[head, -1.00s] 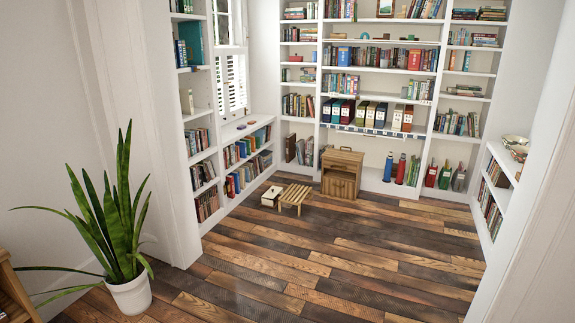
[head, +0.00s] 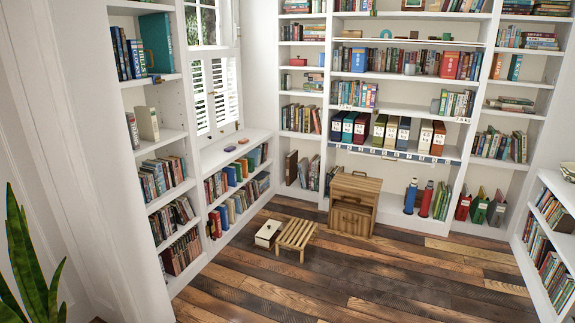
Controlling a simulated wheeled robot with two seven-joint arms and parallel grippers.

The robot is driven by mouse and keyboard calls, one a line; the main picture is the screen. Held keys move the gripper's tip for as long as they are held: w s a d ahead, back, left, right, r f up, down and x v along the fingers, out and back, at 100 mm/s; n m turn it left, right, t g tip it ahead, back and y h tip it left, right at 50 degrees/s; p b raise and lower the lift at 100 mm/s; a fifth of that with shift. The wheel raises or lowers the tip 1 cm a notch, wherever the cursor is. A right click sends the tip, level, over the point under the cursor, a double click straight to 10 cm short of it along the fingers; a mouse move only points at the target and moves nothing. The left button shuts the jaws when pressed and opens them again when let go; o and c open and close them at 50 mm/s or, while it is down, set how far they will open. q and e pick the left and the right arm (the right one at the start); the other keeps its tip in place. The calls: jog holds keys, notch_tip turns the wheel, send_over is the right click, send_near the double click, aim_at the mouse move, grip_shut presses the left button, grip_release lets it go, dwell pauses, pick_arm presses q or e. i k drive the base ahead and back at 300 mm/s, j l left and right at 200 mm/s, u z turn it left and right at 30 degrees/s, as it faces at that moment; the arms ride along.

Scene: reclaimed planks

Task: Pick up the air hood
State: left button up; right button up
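I cannot make out anything in the head view that is clearly an air hood. Shelves of books and small objects line the walls, and many items are too small to name. A small blue thing (head: 386,34) and a red box (head: 298,62) sit on upper shelves of the back wall. Neither of my grippers is in view.
A wooden cabinet (head: 352,203), a slatted stool (head: 297,235) and a pale box (head: 268,231) stand on the plank floor (head: 385,280) by the back shelves. A plant (head: 32,262) is at lower left. A right-hand bookcase (head: 545,240) edges the open floor.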

aim_at(269, 232)
jog(key=i, duration=2.05)
